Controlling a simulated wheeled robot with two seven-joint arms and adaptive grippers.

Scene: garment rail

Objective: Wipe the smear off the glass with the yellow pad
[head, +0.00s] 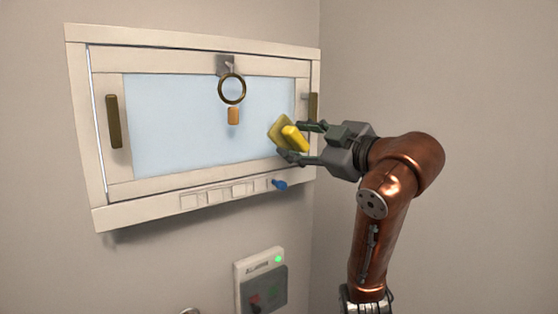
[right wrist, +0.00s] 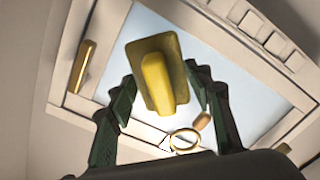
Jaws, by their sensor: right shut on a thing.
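The yellow pad (head: 279,133) has a flat plate and a raised yellow handle. My right gripper (head: 303,142) is shut on the handle, in front of the right end of the glass. In the right wrist view the pad (right wrist: 157,75) shows between the fingers (right wrist: 160,88), its plate facing the glass (right wrist: 240,90). I cannot tell whether the plate touches the glass. The pale blue glass (head: 175,115) sits in a cream frame on the wall. No smear can be made out; the pad and gripper hide part of the glass. My left gripper is not in view.
A brass ring (head: 220,89) hangs from a grey latch (head: 225,64) in front of the glass, with an orange-tan tag (head: 233,116) below. Dark handles (head: 114,121) flank the glass. A blue knob (head: 279,184) sticks out below right. A wall box (head: 260,280) has a green light.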

